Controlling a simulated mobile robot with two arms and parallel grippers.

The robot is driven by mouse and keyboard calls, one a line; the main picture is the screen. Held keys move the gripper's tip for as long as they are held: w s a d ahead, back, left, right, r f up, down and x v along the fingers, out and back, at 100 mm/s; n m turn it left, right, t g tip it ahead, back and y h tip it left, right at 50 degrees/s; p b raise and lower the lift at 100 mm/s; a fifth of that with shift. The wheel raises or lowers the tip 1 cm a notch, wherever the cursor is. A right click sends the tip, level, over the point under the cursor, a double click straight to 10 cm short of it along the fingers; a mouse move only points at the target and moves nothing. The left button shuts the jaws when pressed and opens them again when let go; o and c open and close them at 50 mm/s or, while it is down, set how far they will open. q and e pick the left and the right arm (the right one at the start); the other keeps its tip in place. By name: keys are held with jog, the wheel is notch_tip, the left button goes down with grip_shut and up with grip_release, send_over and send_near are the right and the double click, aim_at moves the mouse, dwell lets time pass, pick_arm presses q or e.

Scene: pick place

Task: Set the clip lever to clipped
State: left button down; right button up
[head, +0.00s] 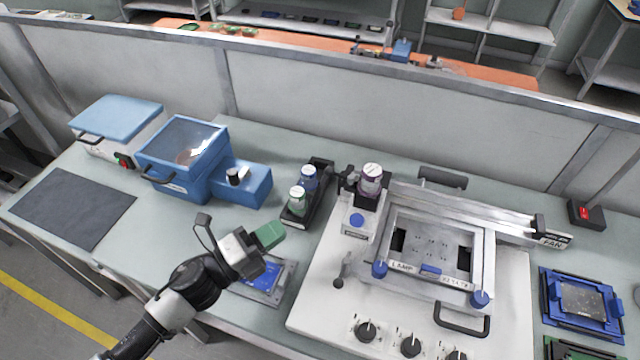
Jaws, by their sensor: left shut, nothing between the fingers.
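A small grey lever (341,268) stands at the machine's left side. No part is legibly marked as the clip lever, so I cannot tell which one it is. My right gripper is not in view.
A black rack (296,213) with bottles stands behind my gripper. A blue-and-silver plate (266,283) lies partly beneath it. Blue boxes (185,158) and a dark mat (72,208) are at left. A blue tray (582,305) is at right. A partition (400,130) runs behind.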

pick_arm(q)
jog(key=p, duration=0.4)
send_near(336, 175)
jog(key=d, duration=0.4)
jog(key=shift+w+d+r+p, duration=0.15)
jog(key=shift+w+r+p, duration=0.05)
jog(key=shift+w, duration=0.7)
jog(key=shift+w+d+r+p, duration=0.15)
jog(key=shift+w+p, duration=0.05)
jog(key=shift+w, duration=0.75)
jog(key=shift+a, duration=0.1)
